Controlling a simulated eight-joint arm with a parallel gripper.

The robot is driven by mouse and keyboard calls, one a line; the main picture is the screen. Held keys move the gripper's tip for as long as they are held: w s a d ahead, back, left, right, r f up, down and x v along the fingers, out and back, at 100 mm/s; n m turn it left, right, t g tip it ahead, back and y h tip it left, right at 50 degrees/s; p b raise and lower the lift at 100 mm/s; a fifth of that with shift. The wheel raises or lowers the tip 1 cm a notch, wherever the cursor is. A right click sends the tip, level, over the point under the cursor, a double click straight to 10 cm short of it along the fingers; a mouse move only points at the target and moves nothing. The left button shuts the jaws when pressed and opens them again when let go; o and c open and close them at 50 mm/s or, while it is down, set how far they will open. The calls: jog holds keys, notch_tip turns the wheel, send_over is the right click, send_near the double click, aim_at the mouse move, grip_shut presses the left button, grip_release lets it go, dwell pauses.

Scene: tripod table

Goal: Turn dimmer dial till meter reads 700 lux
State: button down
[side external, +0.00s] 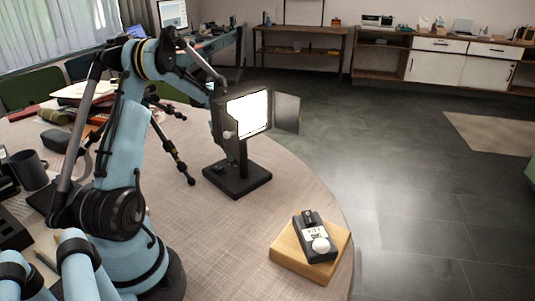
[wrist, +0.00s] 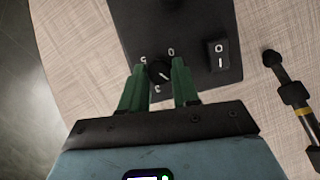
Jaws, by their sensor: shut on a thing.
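The lamp (side external: 247,114) is a bright white panel with black side flaps, standing on a black base (side external: 238,186) on the table. In the wrist view, a black panel (wrist: 200,20) carries the small round dimmer dial (wrist: 159,73) with white marks around it. My gripper (wrist: 160,76) has its green fingers shut on the dial, one on each side. In the side view the lamp hides the fingertips and dial. The light meter (side external: 315,238), dark with a white dome, lies tilted on a wooden block (side external: 290,263). Its display digits are too small to read surely.
A rocker switch (wrist: 219,54) marked O and I sits right of the dial. Black tripod legs (side external: 180,160) with yellow bands stand left of the lamp; one shows in the wrist view (wrist: 296,95). A mug (side external: 28,170) and other clutter fill the table's left side.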

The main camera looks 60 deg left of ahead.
jog(key=m+g, duration=0.1)
jog(key=m, duration=0.2)
jog(key=shift+w+m, duration=0.15)
jog(key=shift+m, duration=0.15)
jog(key=shift+w+m+g+y, duration=0.15)
jog(key=shift+m+g, duration=0.3)
jog(key=shift+m, duration=0.5)
jog(key=shift+s+m+g+y, duration=0.15)
jog(key=shift+m+g, duration=0.3)
jog(key=shift+m, duration=0.5)
jog(key=shift+w+d, duration=0.1)
jog(key=c, duration=0.8)
grip_release()
jog(key=v, duration=1.2)
jog(key=shift+w+r, duration=0.1)
jog(key=shift+r, duration=0.05)
